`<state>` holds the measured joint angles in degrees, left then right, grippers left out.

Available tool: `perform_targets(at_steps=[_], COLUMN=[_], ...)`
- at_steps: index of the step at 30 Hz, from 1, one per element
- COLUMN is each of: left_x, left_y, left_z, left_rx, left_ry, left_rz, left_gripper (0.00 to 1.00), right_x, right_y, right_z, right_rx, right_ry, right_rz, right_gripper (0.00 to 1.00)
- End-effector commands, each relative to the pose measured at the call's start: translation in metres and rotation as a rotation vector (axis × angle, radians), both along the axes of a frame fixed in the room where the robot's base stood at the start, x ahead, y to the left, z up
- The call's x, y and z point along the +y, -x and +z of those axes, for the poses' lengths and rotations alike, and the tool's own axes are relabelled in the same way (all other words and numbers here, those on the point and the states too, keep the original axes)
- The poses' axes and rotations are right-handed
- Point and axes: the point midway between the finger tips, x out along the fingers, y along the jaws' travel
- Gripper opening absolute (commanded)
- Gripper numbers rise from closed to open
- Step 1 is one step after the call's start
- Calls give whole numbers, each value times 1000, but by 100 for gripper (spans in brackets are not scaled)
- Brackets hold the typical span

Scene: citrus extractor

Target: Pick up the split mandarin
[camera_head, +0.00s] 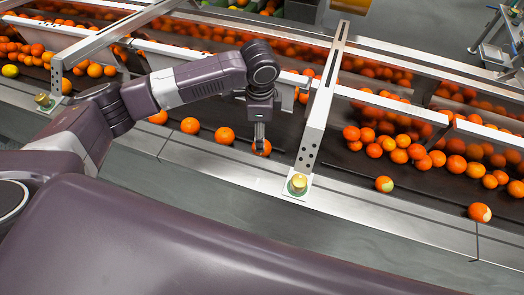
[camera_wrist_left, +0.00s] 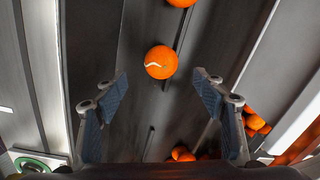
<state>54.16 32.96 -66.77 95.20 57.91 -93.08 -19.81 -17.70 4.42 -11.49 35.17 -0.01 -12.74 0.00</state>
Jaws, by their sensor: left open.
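The split mandarin (camera_wrist_left: 161,62) is orange with a pale curved crack across its skin. In the left wrist view it lies on the dark belt, centred between my left fingertips and a little beyond them. My left gripper (camera_wrist_left: 160,84) is open, with nothing between its blue-grey pads. In the head view my left gripper (camera_head: 260,136) points down over a mandarin (camera_head: 263,148) at the belt's near side and partly hides it. That one appears to be the split mandarin, though its crack cannot be made out there. My right gripper is not in view.
A metal rail (camera_head: 235,165) edges the belt's near side. A slanted metal beam (camera_head: 322,105) stands just right of my left gripper. Loose mandarins (camera_head: 224,135) lie to its left. Many more are heaped at right, and two near the edge (camera_head: 384,184) (camera_head: 480,212) show pale patches.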

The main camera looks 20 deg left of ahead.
Motion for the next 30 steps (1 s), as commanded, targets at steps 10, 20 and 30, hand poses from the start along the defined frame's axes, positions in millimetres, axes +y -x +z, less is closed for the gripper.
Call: perform_targets(at_steps=[10, 20, 30], left_x=[0, -3, -3], left_y=[-2, -7, -8], left_z=[-35, -79, -84], left_rx=[2, 1, -1], left_ry=[0, -1, -1], left_rz=[1, 0, -1], left_gripper=[64, 64, 59], right_x=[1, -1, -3], right_y=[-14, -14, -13], right_z=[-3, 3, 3], right_rx=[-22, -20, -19], right_ry=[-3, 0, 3], right_rz=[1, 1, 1], right_gripper=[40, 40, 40])
